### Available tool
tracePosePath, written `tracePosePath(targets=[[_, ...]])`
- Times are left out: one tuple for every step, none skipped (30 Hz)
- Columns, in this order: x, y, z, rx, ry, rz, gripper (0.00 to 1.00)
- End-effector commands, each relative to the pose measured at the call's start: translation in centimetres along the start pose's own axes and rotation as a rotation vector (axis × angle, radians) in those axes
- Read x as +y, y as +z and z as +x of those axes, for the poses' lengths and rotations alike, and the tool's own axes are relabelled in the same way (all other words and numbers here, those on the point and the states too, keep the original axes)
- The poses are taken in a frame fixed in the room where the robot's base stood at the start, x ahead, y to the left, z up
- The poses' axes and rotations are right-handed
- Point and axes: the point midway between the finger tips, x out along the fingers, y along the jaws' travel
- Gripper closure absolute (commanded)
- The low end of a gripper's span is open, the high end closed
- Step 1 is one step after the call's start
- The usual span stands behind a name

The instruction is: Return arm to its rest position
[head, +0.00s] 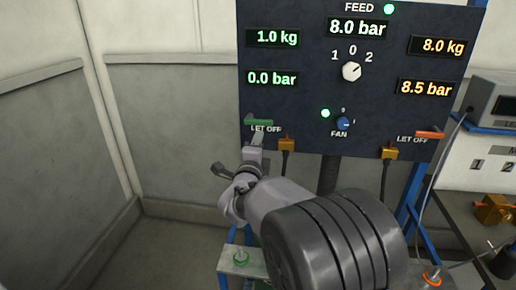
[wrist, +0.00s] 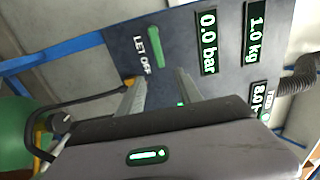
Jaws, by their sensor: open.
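My gripper (head: 256,146) reaches toward the lower left of the dark control panel (head: 300,60). In the wrist view its two fingers (wrist: 158,84) stand apart with nothing held between them. The green let-off lever (head: 258,122) is just above the fingertips in the head view. In the wrist view the green lever (wrist: 157,47) lies beyond the fingertips and looks clear of them. My arm stretches forward from the bottom of the head view and hides part of the stand below the panel.
An orange let-off lever (head: 430,135) is at the panel's lower right. Yellow connectors (head: 286,145) with black cables hang below the panel. A grey instrument (head: 495,100) is at right. Open floor lies left.

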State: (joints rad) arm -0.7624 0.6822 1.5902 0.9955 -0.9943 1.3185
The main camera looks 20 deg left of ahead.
Motion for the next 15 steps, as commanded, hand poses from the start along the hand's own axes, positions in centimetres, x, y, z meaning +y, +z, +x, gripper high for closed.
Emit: tracePosePath(targets=[[-0.09, 0.03, -0.57, -0.001, 0.000, 0.000, 0.58], [-0.04, 0.01, -0.82, -0.001, 0.000, -0.001, 0.58], [0.01, -0.01, -1.05, 0.000, 0.000, -0.001, 0.58], [0.03, -0.02, -1.15, 0.000, 0.001, -0.001, 0.58], [0.04, -0.03, -1.21, 0.000, 0.001, -0.001, 0.58], [0.06, -0.04, -1.24, 0.000, 0.001, -0.001, 0.58], [0.07, -0.04, -1.24, 0.000, 0.001, -0.001, 0.58], [0.08, -0.04, -1.23, 0.000, 0.001, -0.001, 0.58], [0.09, -0.04, -1.22, 0.000, 0.001, -0.001, 0.58], [0.09, -0.04, -1.21, 0.000, 0.001, -0.001, 0.58], [0.09, -0.04, -1.21, 0.000, 0.001, -0.001, 0.58], [0.09, -0.04, -1.20, 0.000, 0.001, -0.001, 0.58], [0.09, -0.04, -1.20, 0.001, 0.001, -0.001, 0.58], [0.10, -0.04, -1.20, 0.001, 0.001, -0.001, 0.58], [0.10, -0.04, -1.19, 0.001, 0.001, -0.001, 0.58]])
